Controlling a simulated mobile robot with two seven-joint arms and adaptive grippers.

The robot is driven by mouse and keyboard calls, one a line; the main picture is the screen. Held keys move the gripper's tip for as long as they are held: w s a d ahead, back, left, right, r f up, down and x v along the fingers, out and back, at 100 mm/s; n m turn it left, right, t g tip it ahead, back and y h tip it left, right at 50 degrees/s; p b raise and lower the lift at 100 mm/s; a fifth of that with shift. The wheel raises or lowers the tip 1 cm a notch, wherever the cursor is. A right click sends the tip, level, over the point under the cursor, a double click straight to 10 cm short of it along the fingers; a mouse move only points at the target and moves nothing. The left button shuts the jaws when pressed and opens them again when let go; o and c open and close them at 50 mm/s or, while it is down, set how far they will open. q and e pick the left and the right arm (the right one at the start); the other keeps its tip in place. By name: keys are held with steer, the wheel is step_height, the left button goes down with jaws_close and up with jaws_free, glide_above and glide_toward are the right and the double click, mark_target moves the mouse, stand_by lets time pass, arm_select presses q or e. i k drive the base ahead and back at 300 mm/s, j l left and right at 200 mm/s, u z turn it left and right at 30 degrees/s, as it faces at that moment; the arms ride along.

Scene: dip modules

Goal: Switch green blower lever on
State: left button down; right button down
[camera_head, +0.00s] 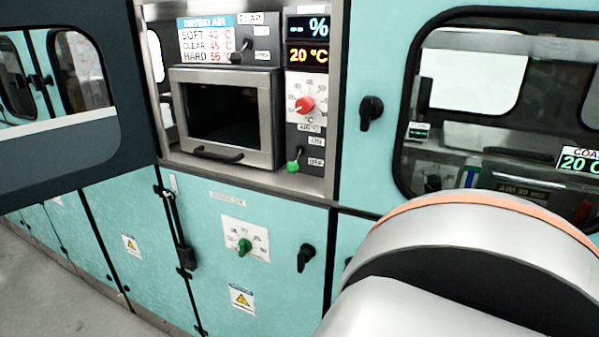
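The green blower lever (294,164) is on the narrow metal panel right of the small oven-like box. Its green tip hangs low, beside the OFF label (316,162). The ON label (319,141) is above and to the right. Neither of my grippers shows in this view. A large white arm link of mine with an orange band fills the lower right, clear of the lever in the picture.
A red knob (305,104) sits on a dial above the lever. A green knob (244,247) and a black handle (306,257) are on the teal cabinet below. The metal-framed box (226,117) is left of the lever. A dark door (60,110) juts in at left.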

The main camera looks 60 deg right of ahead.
mark_target(292, 167)
steer(key=z, duration=1.75)
